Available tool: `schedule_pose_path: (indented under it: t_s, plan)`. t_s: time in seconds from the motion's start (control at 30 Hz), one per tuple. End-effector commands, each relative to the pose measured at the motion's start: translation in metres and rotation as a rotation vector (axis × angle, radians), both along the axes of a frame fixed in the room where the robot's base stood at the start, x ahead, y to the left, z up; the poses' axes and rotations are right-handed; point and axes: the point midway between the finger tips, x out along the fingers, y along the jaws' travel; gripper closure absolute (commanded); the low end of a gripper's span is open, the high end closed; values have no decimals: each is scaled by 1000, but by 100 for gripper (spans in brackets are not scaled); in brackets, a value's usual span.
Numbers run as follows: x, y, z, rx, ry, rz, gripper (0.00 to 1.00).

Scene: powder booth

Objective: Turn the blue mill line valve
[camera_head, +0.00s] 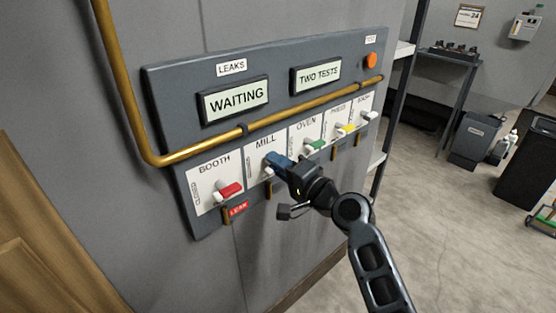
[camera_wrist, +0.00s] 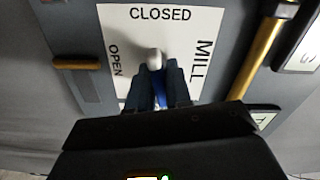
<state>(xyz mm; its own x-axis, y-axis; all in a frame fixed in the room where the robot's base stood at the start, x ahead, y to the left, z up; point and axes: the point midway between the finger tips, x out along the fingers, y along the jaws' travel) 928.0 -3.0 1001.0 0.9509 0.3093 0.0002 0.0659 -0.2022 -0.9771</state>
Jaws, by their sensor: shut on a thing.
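The blue mill line valve (camera_head: 267,164) is on the grey wall panel, on a white plate marked MILL, second from the left. My gripper (camera_head: 282,166) is at this plate and shut on the valve's blue handle. In the wrist view, the blue handle (camera_wrist: 159,90) shows between the two fingers (camera_wrist: 158,86). The valve's white end (camera_wrist: 151,59) points up toward the word CLOSED, and OPEN is printed to the left. The fingers cover much of the handle.
The booth valve (camera_head: 231,190) is red, with a red LEAK tag (camera_head: 238,208) below it. Green (camera_head: 315,145), yellow (camera_head: 346,129) and white valves sit close on the right. A brass pipe (camera_head: 290,115) runs above the row. Screens read WAITING (camera_head: 236,100) and TWO TESTS (camera_head: 317,74).

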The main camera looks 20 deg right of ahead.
Motion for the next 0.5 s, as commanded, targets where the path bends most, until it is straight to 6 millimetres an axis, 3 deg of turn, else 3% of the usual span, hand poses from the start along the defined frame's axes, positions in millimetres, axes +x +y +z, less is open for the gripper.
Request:
schedule_pose_path:
  t_s: [0.5]
  plan:
    - [0, -1, -2, 207, 69, -2, 100]
